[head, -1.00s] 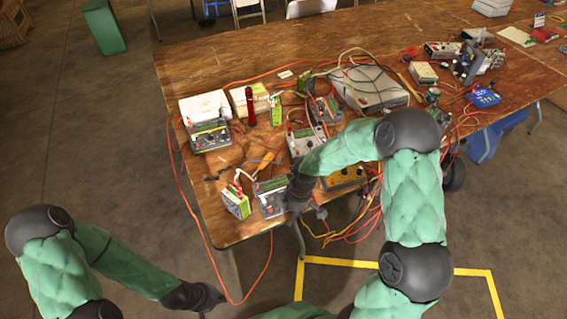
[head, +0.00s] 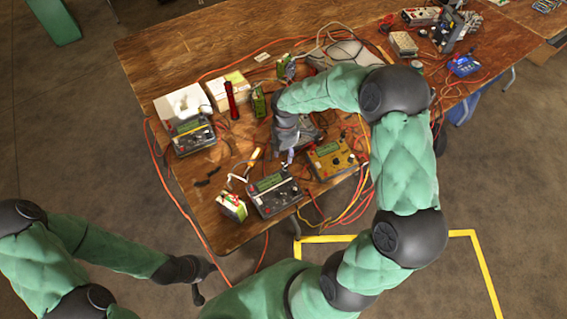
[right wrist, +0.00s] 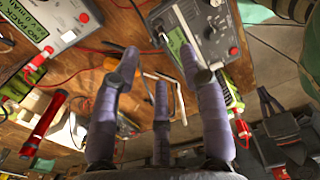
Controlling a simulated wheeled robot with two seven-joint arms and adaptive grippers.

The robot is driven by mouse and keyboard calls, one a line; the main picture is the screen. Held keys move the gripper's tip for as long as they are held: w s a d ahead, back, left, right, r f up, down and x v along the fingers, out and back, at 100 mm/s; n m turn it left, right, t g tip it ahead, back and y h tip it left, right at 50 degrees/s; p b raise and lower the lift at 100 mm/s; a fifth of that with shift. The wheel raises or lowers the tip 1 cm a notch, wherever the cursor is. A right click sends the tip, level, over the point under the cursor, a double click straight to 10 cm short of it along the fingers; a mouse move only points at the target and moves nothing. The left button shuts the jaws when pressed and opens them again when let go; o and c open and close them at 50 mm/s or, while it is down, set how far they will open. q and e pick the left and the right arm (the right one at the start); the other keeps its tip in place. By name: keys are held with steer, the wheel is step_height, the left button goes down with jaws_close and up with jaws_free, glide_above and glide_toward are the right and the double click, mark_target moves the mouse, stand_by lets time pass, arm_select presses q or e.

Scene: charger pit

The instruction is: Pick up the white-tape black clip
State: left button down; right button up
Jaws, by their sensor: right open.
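My right gripper (head: 287,152) hangs over the near part of the wooden table, among the test boxes. In the right wrist view its fingers (right wrist: 160,62) are spread apart with nothing between them. In the head view a white bent piece (head: 237,179) lies by an orange-handled tool (head: 253,158). I cannot tell whether either is the white-tape black clip; no clip is clearly made out. My left gripper (head: 201,287) hangs low over the floor, left of the table; its fingers are too small to judge.
A grey meter box (head: 272,194), a yellow meter box (head: 331,160) and a white-green box (head: 231,207) crowd the near edge. Orange cables (head: 172,192) hang over the left edge. Bare wood is free at the back left.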

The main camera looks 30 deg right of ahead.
mark_target(285, 163)
steer(key=f, duration=0.3)
steer(key=shift+w+f+b, duration=0.2)
steer(key=shift+f+b, duration=0.05)
steer(key=shift+b, duration=0.05)
steer(key=shift+s+f, duration=0.15)
steer(key=shift+f, duration=0.35)
step_height(285, 163, down, 4)
steer(key=shift+f+b, duration=0.1)
steer(key=shift+b, duration=0.7)
jaws_close()
